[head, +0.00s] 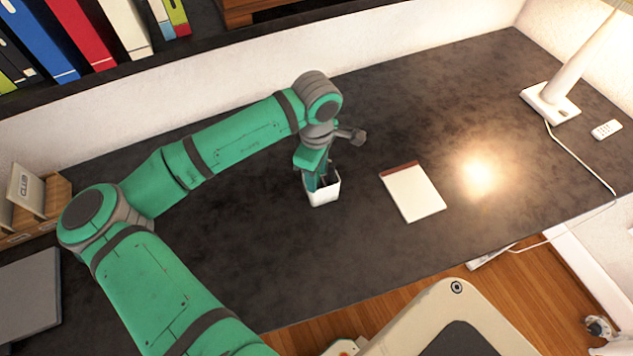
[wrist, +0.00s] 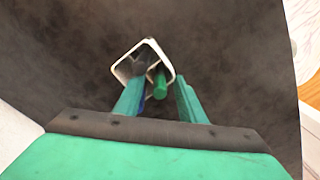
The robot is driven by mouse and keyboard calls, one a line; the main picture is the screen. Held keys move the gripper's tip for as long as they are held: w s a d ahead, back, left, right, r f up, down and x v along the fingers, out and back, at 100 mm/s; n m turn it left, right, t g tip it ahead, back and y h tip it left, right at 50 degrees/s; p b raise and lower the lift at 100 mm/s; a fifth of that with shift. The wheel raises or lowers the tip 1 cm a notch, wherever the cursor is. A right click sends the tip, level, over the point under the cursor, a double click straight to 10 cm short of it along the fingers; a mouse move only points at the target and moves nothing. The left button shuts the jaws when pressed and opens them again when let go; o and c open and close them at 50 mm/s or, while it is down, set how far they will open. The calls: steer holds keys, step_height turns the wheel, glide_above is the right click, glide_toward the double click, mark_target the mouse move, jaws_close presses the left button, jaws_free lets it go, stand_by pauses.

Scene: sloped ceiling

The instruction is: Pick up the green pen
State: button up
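The green pen (wrist: 160,85) stands in a white square cup (wrist: 123,70) in the wrist view, with its rounded end toward the camera. My gripper (wrist: 159,92) is open, one teal finger on each side of the pen, with gaps between. The fingertips are at the cup's near rim. In the head view my gripper (head: 317,178) points down at the cup (head: 324,196) on the dark desk. There the fingers hide the cup's contents, and I cannot make out the pen. A dark blue item (wrist: 149,100) shows beside the left finger.
A white notepad (head: 413,193) lies right of the cup. A lamp (head: 560,95) with a trailing cable and a small remote (head: 606,130) are at the far right. Binders (head: 85,35) stand on a shelf behind. A chair (head: 455,325) is at the front edge. The desk around the cup is clear.

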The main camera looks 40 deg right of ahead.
jaws_close()
step_height(320, 180, up, 10)
steer(key=shift+r, duration=0.1)
stand_by(0.5)
